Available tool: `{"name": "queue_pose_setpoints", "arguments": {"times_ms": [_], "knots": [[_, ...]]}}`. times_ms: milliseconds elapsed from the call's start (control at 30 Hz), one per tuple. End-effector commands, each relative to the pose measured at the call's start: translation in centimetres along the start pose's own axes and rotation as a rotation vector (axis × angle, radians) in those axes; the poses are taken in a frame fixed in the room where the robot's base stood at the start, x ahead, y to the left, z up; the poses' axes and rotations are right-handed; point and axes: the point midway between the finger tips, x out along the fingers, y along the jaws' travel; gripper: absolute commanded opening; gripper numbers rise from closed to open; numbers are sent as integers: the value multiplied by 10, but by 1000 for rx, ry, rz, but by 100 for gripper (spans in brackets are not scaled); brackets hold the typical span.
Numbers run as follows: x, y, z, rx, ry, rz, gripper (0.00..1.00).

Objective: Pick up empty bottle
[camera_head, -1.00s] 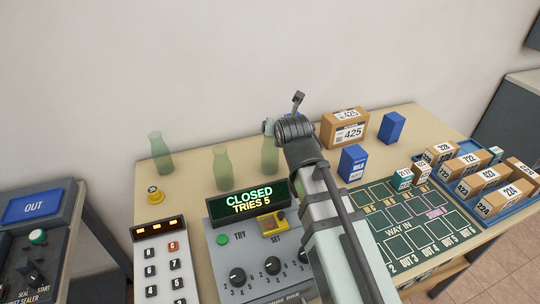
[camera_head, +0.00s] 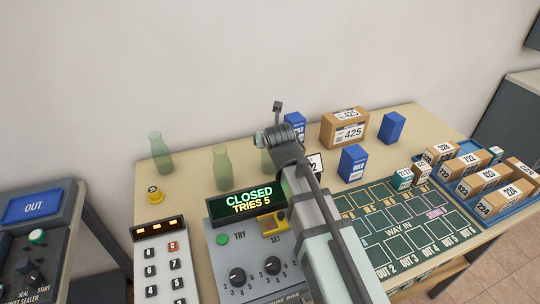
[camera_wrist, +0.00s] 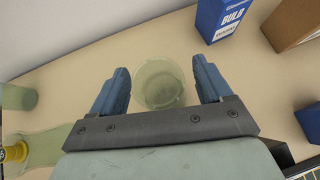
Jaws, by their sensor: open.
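Three translucent green bottles stand upright on the table. In the head view one is at the far left (camera_head: 160,155), one is in the middle (camera_head: 222,168), and the third (camera_head: 266,161) is partly hidden by my arm. In the wrist view, my gripper (camera_wrist: 159,78) is open, with one blue finger on either side of a bottle (camera_wrist: 158,86) seen from above. The bottle shows between and beyond the fingers, with visible gaps on both sides. I cannot tell how far above it the fingertips are. The other bottles show at the wrist view's left edge.
A blue bulb box (camera_wrist: 227,18) and a cardboard box (camera_wrist: 293,22) stand to the right of the bottle. The closed-display panel (camera_head: 249,201) is in front of the bottles. The wall is behind.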

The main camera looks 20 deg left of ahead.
Motion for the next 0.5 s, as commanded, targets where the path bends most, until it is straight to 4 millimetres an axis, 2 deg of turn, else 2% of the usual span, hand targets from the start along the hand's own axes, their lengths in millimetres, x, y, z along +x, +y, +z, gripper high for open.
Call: {"name": "queue_pose_setpoints", "arguments": {"times_ms": [100, 333, 500], "knots": [[12, 0, 1, 1, 0, 0, 78], [12, 0, 0, 1, -1, 0, 78], [12, 0, 0, 1, -1, 0, 63]]}}
